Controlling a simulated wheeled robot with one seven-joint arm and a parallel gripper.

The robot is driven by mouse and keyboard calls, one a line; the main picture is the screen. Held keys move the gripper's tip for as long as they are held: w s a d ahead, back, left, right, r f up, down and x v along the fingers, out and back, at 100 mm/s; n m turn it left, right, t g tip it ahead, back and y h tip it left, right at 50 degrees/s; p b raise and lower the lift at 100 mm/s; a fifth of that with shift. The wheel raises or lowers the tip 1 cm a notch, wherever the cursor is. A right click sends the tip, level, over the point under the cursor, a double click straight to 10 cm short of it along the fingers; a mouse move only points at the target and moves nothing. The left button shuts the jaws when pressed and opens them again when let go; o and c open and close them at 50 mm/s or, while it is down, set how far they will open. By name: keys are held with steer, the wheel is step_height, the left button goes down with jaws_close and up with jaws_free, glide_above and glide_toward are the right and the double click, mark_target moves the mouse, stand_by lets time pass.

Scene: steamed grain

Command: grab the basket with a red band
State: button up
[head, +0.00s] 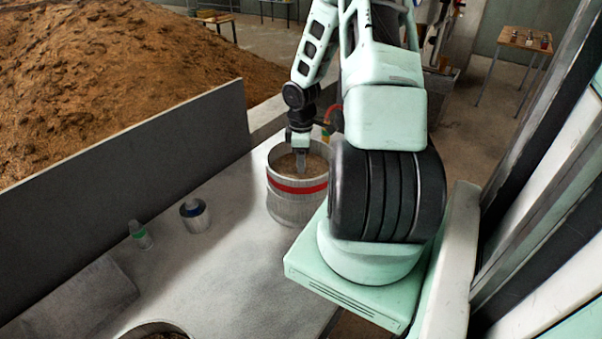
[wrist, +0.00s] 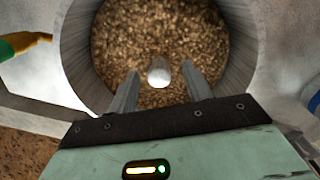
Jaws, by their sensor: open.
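The basket with a red band (head: 297,187) stands upright on the grey counter, a round grey container with grain inside. My gripper (head: 301,162) is at the basket's mouth, with its fingers pointing down over or into the opening. In the wrist view, my gripper (wrist: 158,85) is open, with its two fingers apart above the brown grain. A small pale round object (wrist: 159,72) shows between the fingers; I cannot tell what it is. The basket's inner wall (wrist: 240,50) surrounds the grain. The fingers are not closed on the rim.
A round opening or container (head: 155,329) is at the front edge. A dark upright panel (head: 130,155) borders the counter, with a grain heap (head: 90,80) behind.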

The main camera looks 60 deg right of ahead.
steer(key=shift+w+f, duration=0.1)
steer(key=shift+f, duration=1.85)
jaws_close()
steer(key=shift+r, duration=0.1)
